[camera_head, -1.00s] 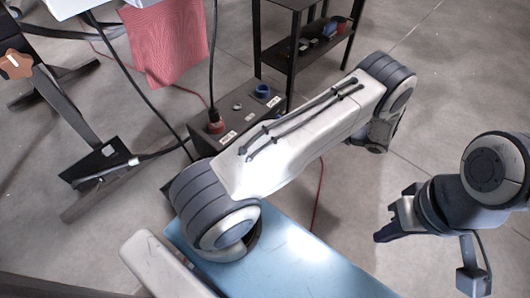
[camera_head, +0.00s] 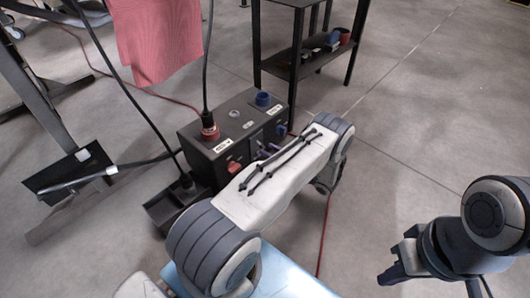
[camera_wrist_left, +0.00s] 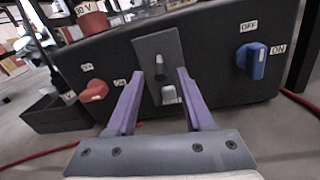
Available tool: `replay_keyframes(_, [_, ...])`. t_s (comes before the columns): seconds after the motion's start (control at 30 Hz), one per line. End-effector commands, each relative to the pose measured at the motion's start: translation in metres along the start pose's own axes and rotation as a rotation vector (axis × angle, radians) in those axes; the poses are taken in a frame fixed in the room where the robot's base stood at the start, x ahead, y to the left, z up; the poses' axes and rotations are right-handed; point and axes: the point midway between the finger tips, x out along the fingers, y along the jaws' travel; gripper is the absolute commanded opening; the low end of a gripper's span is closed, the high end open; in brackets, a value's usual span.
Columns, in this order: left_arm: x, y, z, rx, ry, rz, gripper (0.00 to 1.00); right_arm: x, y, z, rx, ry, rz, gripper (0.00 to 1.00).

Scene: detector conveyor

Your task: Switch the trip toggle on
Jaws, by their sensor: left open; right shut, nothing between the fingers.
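The trip toggle (camera_wrist_left: 161,66) appears to be the small grey lever on a grey plate (camera_wrist_left: 150,46) on the front of a black box (camera_head: 197,133). A pale block (camera_wrist_left: 168,95) sits low on the plate. Whether the lever is up or down is unclear. My left gripper (camera_wrist_left: 160,76) is open, its purple fingers on either side of the plate, with nothing held. In the head view its purple fingers (camera_head: 268,150) show at the box front, partly hidden by my arm. My right gripper (camera_head: 396,265) is shut and empty, away at the right.
The box front also has a red switch (camera_wrist_left: 94,90) and a blue OFF/ON knob (camera_wrist_left: 252,60). A black shelf (camera_head: 300,62) stands behind. A red cable (camera_head: 325,235) lies on the floor.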

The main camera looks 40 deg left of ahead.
Motion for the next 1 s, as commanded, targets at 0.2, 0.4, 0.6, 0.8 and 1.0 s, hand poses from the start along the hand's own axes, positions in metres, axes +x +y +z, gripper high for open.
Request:
replay_keyframes(0.2, [0.025,0.000,-0.002,0.000,0.001,0.001,0.52,0.015,0.001,0.001,0.000,0.000,0.000,0.00])
replay_keyframes(0.4, [0.030,0.000,0.000,0.000,0.001,0.000,0.52,0.015,0.001,0.001,0.000,0.000,0.000,0.00])
replay_keyframes(0.6, [0.029,0.000,0.000,0.000,0.001,0.000,0.33,0.015,0.001,0.001,0.000,0.000,0.000,0.00])
replay_keyframes(0.8, [0.029,0.000,0.000,0.001,0.001,-0.001,0.00,0.015,0.001,0.001,0.000,0.000,0.000,0.00])
replay_keyframes(1.0, [0.028,0.001,0.003,0.002,0.016,-0.003,0.00,0.009,0.001,0.001,0.000,0.000,0.000,0.00])
